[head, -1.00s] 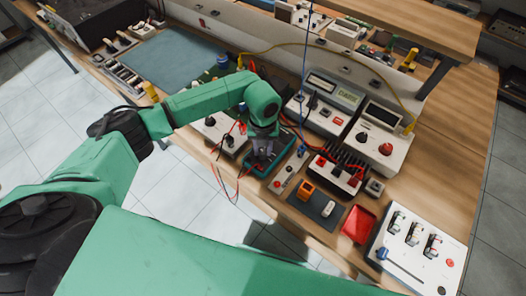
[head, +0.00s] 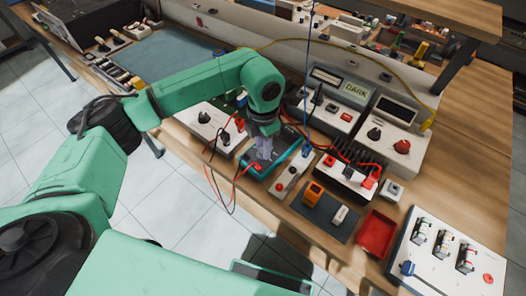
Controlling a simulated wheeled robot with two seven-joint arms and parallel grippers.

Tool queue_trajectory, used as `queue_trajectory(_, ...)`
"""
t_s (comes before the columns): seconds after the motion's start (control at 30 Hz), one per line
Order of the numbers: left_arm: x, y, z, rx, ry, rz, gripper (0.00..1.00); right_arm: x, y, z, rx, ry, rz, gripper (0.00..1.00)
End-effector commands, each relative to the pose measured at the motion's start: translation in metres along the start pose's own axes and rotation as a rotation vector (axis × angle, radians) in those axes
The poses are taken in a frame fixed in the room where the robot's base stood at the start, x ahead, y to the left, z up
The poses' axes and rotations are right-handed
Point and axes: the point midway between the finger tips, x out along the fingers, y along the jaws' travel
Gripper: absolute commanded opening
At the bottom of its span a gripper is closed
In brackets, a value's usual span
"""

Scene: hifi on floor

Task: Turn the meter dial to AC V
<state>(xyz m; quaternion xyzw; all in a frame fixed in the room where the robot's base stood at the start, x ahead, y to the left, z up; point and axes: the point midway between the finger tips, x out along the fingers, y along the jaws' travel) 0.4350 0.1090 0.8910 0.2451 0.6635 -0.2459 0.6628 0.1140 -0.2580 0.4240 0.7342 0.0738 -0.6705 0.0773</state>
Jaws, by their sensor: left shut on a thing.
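The meter (head: 284,160) is a teal-edged box near the front edge of the wooden bench, in the middle of the head view. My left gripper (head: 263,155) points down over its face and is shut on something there. The meter dial lies at the fingertips and is hidden by the gripper, so its pointer and markings cannot be read. My right gripper is not in view.
A white box with a black knob (head: 208,123) stands left of the meter, with red and black leads hanging nearby. Grey instruments (head: 340,95) stand behind. A red tray (head: 376,234) and a white switch panel (head: 440,245) are at the right.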

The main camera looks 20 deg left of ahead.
Motion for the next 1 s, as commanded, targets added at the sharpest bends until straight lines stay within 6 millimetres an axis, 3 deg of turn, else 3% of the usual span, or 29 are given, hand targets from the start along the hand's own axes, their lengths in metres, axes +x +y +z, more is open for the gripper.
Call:
queue_trajectory(0.1, 0.003, 0.001, 0.001, 0.107, -0.005, 0.002, 0.0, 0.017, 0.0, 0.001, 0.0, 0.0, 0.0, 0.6)
queue_trajectory(0.4, 0.001, 0.0, 0.001, 0.301, -0.004, 0.001, 0.0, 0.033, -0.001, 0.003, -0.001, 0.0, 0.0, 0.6)
queue_trajectory(1.0, -0.002, 0.0, 0.001, 0.362, -0.004, 0.001, 0.0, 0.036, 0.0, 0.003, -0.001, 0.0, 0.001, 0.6)
